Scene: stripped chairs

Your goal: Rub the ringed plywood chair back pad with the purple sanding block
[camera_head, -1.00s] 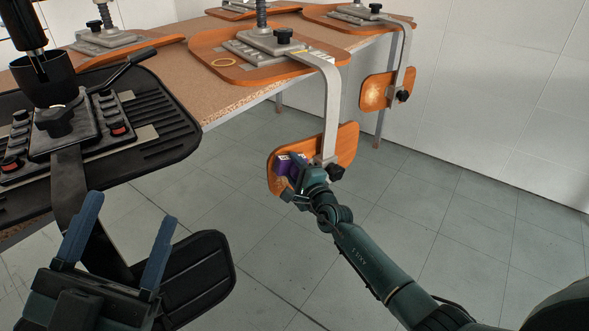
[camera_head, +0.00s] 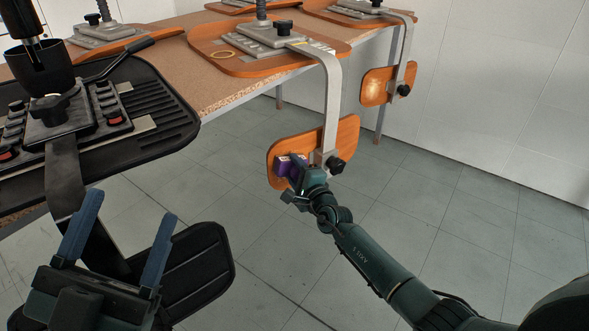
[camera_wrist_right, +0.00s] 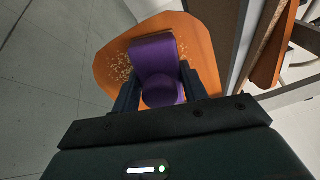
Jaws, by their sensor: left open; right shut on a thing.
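The ringed chair is the plywood one with a pale ring (camera_head: 222,55) lying on its seat (camera_head: 200,38). Its orange back pad (camera_head: 340,132) hangs below the table edge on a bent metal bar, in the middle of the head view. My right gripper (camera_head: 297,172) is shut on the purple sanding block (camera_head: 282,166) at the pad's left part. In the right wrist view the block (camera_wrist_right: 158,52) lies against the pad (camera_wrist_right: 110,52), apparently touching, with pale specks beside it. My left gripper (camera_head: 130,207) is open and empty at lower left.
A black chair seat (camera_head: 165,110) and black back pad (camera_head: 205,262) stand near my left gripper. Another plywood back pad (camera_head: 374,88) hangs further right. The brown table (camera_head: 235,92) carries more plywood seats. The tiled floor at right is clear.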

